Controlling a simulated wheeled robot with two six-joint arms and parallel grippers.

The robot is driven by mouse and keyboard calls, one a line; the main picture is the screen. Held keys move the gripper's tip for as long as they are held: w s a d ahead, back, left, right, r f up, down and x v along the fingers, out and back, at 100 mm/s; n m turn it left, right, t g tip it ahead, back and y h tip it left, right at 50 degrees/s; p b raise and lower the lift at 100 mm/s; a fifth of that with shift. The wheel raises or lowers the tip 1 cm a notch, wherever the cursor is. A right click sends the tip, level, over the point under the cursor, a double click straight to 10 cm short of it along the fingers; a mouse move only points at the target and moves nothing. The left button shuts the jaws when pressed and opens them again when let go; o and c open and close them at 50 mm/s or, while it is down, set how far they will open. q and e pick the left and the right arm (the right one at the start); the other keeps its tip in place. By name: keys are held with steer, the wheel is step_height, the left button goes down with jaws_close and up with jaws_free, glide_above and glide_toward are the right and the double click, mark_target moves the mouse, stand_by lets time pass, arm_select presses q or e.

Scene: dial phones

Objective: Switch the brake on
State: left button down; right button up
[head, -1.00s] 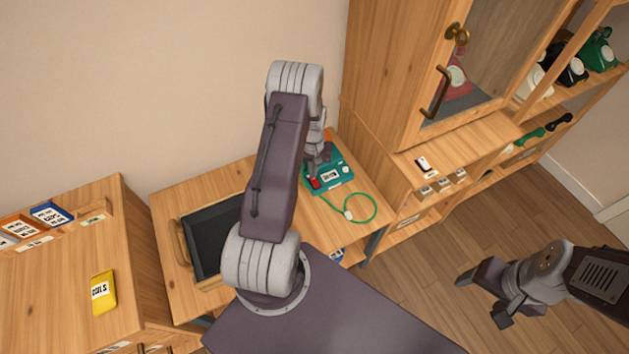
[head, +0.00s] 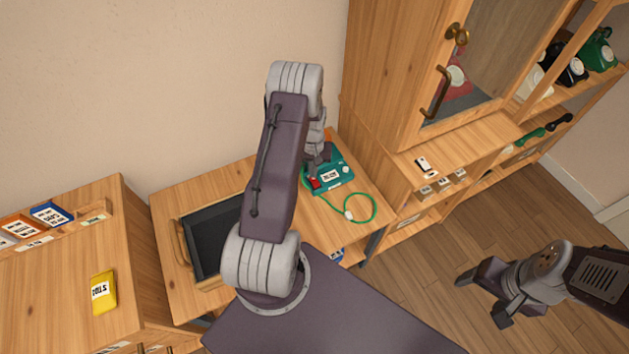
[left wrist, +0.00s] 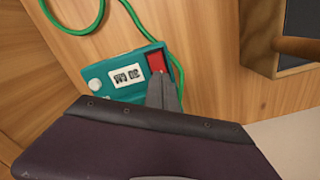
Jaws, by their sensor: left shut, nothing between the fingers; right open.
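A teal box (head: 338,178) with a red switch (head: 314,184), a white label and a pale round knob lies on the wooden desk. No part of it is clearly marked as a brake. In the left wrist view the teal box (left wrist: 112,88) shows upside down, with the red switch (left wrist: 157,62) at its right end. My left gripper (left wrist: 163,80) is shut and empty, its tips at the edge of the red switch. Whether they touch it I cannot tell. My right gripper (head: 483,298) is open and empty above the floor, far from the box.
A green cable (head: 372,204) loops from the box over the desk. A black-lined tray (head: 205,243) stands left of it. A cabinet with a glass door (head: 475,70) rises on the right. A yellow block (head: 104,292) lies on the left cabinet.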

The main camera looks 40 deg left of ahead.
arm_select(q)
steer(key=shift+f+b, duration=0.7)
steer(key=shift+f, duration=0.3)
stand_by(0.6)
steer(key=shift+r, duration=0.1)
step_height(320, 180, up, 7)
steer(key=p, duration=0.6)
